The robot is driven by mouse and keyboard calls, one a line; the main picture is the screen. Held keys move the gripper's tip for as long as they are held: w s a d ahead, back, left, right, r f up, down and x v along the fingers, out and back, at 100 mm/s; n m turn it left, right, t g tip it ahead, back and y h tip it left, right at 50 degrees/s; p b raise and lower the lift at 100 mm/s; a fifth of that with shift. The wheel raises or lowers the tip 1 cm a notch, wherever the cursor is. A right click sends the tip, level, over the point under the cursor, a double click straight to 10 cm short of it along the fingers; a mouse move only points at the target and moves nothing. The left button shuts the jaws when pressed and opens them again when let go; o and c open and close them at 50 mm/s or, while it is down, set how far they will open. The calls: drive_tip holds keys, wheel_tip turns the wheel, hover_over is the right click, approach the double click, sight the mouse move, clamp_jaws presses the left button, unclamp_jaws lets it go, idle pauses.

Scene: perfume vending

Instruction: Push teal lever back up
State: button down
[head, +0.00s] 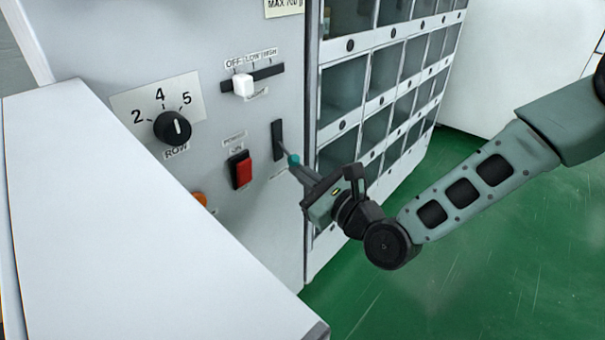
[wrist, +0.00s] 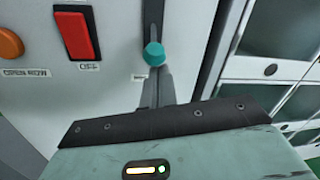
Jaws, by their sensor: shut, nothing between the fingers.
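The teal lever knob (head: 294,160) sticks out from a dark vertical slot (head: 278,138) in the grey machine panel. It appears near the slot's lower end. The round teal knob also shows in the wrist view (wrist: 154,54), with the dark slot running up above it. My gripper (head: 301,170) is shut and empty. In the wrist view its fingertips (wrist: 155,72) are just below the knob. They look very close to it, but I cannot tell whether they touch it. The lever's base is partly hidden.
A red rocker switch (head: 240,169), an orange button (head: 199,198), a black ROW dial (head: 173,129) and a white slider (head: 243,85) share the panel. A white ledge (head: 130,230) juts out at left. Glass-fronted compartments (head: 342,86) stand right of the panel. Green floor (head: 470,250) is clear.

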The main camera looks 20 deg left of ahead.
drive_tip(key=shift+r, duration=0.1)
drive_tip(key=shift+d+r+h+p, duration=0.1)
drive_tip(key=shift+r+h+p, duration=0.15)
drive_tip(key=shift+p, duration=0.65)
